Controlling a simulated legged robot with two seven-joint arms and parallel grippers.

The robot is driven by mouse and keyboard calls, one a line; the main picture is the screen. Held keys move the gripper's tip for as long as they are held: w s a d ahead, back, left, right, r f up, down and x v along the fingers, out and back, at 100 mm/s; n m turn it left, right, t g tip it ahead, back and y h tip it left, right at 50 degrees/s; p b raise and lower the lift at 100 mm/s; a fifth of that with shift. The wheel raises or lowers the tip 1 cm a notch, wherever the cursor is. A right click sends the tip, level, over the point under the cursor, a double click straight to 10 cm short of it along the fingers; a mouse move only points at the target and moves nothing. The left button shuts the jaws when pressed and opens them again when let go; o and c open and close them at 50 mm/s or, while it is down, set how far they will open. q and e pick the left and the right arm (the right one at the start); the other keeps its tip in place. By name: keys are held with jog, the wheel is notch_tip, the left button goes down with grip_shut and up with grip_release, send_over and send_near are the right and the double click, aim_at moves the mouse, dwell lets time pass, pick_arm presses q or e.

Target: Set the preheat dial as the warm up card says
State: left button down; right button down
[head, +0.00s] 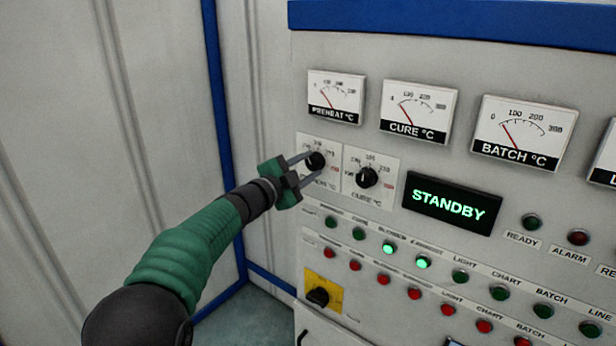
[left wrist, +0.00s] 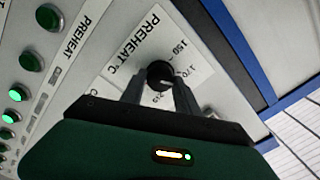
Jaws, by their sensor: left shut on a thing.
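The preheat dial is a black round knob (head: 316,160) on a white scale plate at the upper left of the panel. My left gripper (head: 313,165) reaches it from the left and is shut on it, one finger on each side. In the left wrist view the knob (left wrist: 160,74) sits between the fingertips, on a plate lettered PREHEAT °C with 150 and 170 readable. The fingers hide part of the scale, and I cannot tell exactly where the pointer stands. I cannot make out a warm up card. My right gripper is not in view.
The cure dial (head: 367,177) is close on the right. Above are the preheat meter (head: 335,96), cure meter (head: 419,110) and batch meter (head: 522,131). A green STANDBY display (head: 450,204), rows of buttons and a yellow-plated switch (head: 318,296) are lower.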

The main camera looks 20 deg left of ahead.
pick_arm(q)
jog(key=m+b, duration=0.1)
jog(key=m, duration=0.1)
jog(key=f+m+b, duration=0.1)
jog(key=m+b, duration=0.1)
jog(key=m, duration=0.1)
jog(key=shift+m+b, duration=0.3)
jog(key=shift+d, duration=0.1)
dwell(0.3)
jog(key=c, duration=1.2)
grip_release()
jog(key=shift+c, duration=0.2)
jog(key=o, duration=0.3)
jog(key=shift+s+r, duration=0.1)
jog(key=shift+r, duration=0.05)
jog(key=shift+o, duration=0.2)
jog(key=shift+r, duration=0.1)
jog(key=shift+s+a, duration=0.2)
jog(key=shift+s, duration=0.05)
jog(key=b+v, duration=0.4)
jog(key=v, duration=1.2)
jog(key=shift+s, duration=0.1)
